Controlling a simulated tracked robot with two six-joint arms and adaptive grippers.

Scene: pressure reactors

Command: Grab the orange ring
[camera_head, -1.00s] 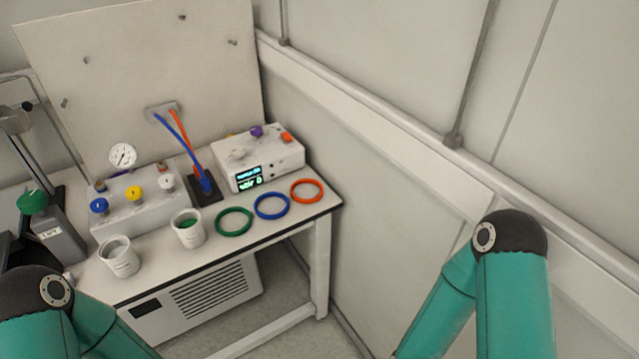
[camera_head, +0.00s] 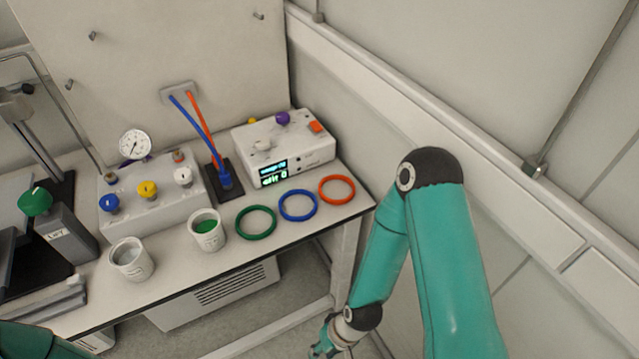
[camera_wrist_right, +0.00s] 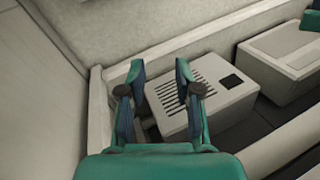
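The orange ring (camera_head: 337,189) lies flat on the table near its right front corner, in the head view. A blue ring (camera_head: 298,205) and a green ring (camera_head: 256,222) lie to its left in a row. My right gripper (camera_head: 322,349) shows at the bottom of the head view, in front of and below the table edge. In the right wrist view my right gripper (camera_wrist_right: 158,85) has its two fingers spread apart with nothing between them. The orange ring is not in the wrist view. My left gripper is not in view.
Two white cups (camera_head: 207,230) stand on the table (camera_head: 180,268) left of the rings. A display box (camera_head: 283,150) stands behind the rings, and a knobbed box (camera_head: 152,202) further left. A vented white unit (camera_head: 220,290) sits under the table. The wall is close on the right.

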